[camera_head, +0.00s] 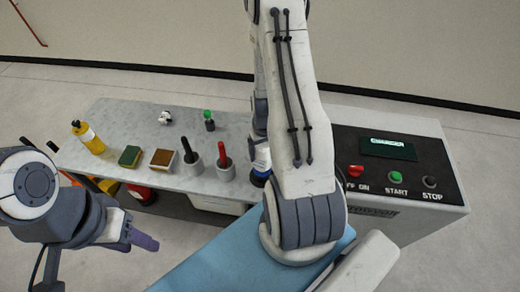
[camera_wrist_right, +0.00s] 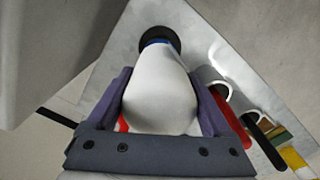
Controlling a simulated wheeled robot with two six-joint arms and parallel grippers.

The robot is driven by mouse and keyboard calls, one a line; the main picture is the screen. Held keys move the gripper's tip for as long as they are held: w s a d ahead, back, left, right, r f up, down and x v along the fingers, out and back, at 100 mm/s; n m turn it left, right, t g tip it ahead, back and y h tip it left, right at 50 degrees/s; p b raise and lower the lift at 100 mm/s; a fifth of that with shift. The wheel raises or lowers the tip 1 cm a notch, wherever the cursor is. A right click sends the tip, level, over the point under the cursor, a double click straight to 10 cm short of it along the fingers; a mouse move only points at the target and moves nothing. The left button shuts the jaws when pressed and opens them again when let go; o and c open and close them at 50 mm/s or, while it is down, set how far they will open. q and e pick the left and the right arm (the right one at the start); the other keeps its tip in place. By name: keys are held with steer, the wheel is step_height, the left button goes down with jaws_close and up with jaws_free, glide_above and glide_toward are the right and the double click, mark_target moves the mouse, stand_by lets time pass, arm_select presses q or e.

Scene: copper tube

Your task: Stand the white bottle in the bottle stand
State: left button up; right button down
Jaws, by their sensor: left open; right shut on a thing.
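The white bottle (camera_wrist_right: 160,90) lies between the two purple fingers of my right gripper (camera_wrist_right: 161,84), which is shut on it. The bottle's far end has a blue part and points at a dark round opening, apparently the bottle stand (camera_wrist_right: 171,33). I cannot tell how deep the bottle is in it. In the head view a small white and blue part of the bottle (camera_head: 262,158) shows above a dark ring (camera_head: 260,179) at the table's right end; my right arm hides the rest. My left gripper (camera_head: 125,237) is open and empty, in front of the table's left side.
The grey table (camera_head: 110,120) holds two grey cups with a black-handled (camera_head: 188,150) and a red-handled tool (camera_head: 223,155), two sponges (camera_head: 130,156), a yellow bottle (camera_head: 90,139) and small items at the back. A control panel (camera_head: 395,170) with buttons stands right of my right arm.

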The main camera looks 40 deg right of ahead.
jaws_free()
step_height(320, 180, up, 10)
steer(key=shift+w+r+b, duration=0.1)
steer(key=shift+r+b, duration=0.15)
steer(key=shift+b, duration=0.65)
stand_by(0.3)
